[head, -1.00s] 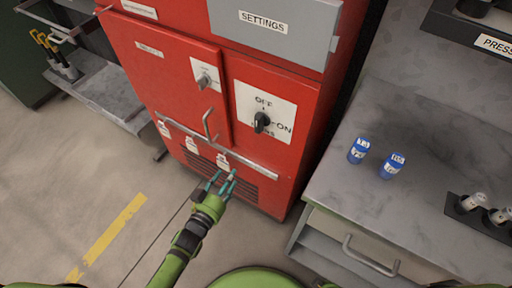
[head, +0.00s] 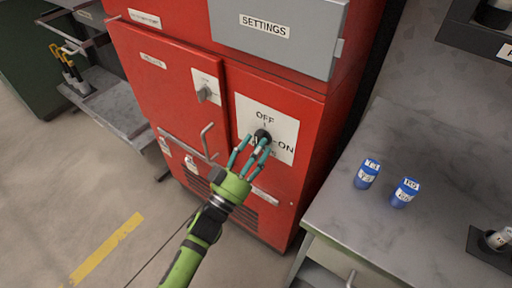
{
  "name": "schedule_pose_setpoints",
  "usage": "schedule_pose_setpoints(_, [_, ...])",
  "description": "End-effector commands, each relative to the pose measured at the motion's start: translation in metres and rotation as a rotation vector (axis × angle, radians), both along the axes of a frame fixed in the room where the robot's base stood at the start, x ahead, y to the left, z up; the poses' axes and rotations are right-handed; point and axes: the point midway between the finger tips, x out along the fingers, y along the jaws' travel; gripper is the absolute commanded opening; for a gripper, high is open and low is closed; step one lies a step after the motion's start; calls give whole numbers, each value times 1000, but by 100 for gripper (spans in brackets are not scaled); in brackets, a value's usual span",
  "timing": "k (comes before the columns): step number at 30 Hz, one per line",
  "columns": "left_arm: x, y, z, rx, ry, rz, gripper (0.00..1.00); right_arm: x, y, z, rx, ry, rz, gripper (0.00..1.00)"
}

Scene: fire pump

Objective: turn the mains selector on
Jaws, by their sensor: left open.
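The mains selector (head: 263,136) is a black rotary knob on a white plate (head: 284,126) marked OFF at the top and ON at the right, on the front of the red cabinet (head: 165,85). My left gripper (head: 256,147) is open, with its teal fingertips at the knob's lower side. The fingers hide part of the knob and the lower lettering, so I cannot tell whether they touch it or exactly which way it points. My right gripper is not in view.
A second, smaller selector (head: 205,94) and a door handle (head: 208,142) stick out left of the plate. A grey SETTINGS box (head: 272,36) juts out above. A grey workbench (head: 376,225) with two blue cylinders (head: 367,174) stands at right.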

Motion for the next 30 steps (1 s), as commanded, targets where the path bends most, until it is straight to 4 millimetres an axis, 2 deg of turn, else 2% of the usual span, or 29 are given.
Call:
schedule_pose_setpoints(7, [1, -1, 0, 0, 2, 1, 51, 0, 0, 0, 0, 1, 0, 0])
schedule_pose_setpoints(8, [1, -1, 0, 0, 2, 1, 43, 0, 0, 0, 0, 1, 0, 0])
schedule_pose_setpoints(9, [1, -1, 0, 0, 2, 1, 27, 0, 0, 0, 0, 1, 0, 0])
schedule_pose_setpoints(11, [1, -1, 0, 0, 1, 1, 3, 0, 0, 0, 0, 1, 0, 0])
schedule_pose_setpoints(12, [1, -1, 0, 0, 1, 1, 0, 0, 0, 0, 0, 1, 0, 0])
schedule_pose_setpoints(22, [1, 0, 0, 15, -11, 0, 0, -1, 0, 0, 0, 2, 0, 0])
schedule_pose_setpoints(30, [2, 1, 0, 122, -87, -1, 0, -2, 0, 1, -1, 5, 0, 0])
